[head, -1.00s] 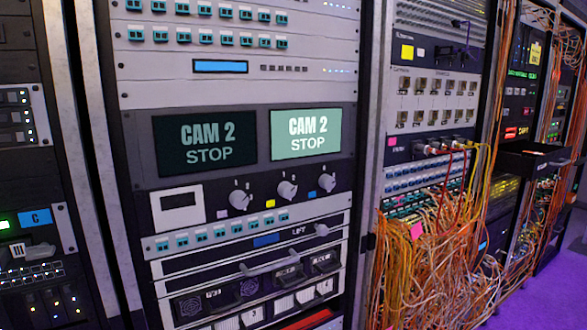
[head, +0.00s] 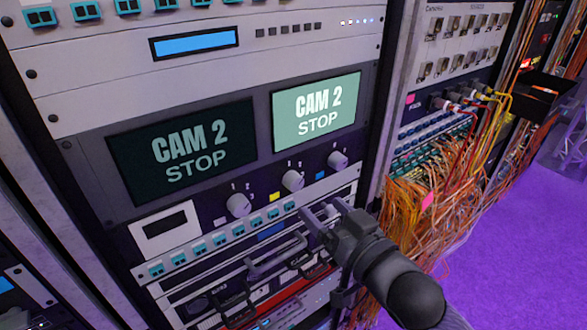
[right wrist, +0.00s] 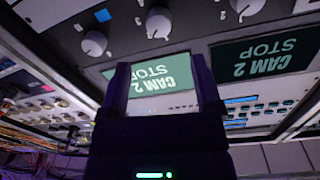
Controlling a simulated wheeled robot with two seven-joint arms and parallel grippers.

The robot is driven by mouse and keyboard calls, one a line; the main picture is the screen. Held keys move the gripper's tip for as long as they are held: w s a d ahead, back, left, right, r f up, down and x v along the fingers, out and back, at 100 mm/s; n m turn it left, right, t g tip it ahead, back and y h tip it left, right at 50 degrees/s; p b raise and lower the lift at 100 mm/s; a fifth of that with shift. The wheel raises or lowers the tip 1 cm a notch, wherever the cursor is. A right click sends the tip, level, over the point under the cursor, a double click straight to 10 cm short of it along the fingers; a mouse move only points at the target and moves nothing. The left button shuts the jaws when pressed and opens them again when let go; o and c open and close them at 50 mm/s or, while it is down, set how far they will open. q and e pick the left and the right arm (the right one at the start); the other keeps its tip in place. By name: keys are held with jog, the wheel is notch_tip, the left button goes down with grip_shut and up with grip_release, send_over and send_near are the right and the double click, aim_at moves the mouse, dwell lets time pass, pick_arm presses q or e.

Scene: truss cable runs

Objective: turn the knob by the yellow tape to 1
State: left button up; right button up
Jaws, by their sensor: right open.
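The knob by the yellow tape (head: 292,181) is the middle one of three pale round knobs below the two screens. The yellow tape (head: 274,196) is at its lower left. The knob also shows upside down in the right wrist view (right wrist: 158,22), with the yellow tape (right wrist: 139,3) at the top edge. I cannot tell which number it points at. My right gripper (head: 323,210) is open and empty, just below and right of this knob, apart from it. In the right wrist view the knob lies beyond the fingertips, roughly between them. My left gripper is not in view.
The left knob (head: 239,205) and right knob (head: 337,160) stand close on either side. The left screen (head: 180,155) and right screen (head: 317,110) read CAM 2 STOP. Rack handles (head: 275,258) jut out below. Orange cables (head: 430,215) hang at the right.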

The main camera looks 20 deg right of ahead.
aim_at(297, 185)
jog(key=x, duration=0.7)
jog(key=shift+w+a+f+b, duration=0.1)
jog(key=shift+w+b, duration=0.2)
jog(key=shift+b, duration=0.05)
grip_shut()
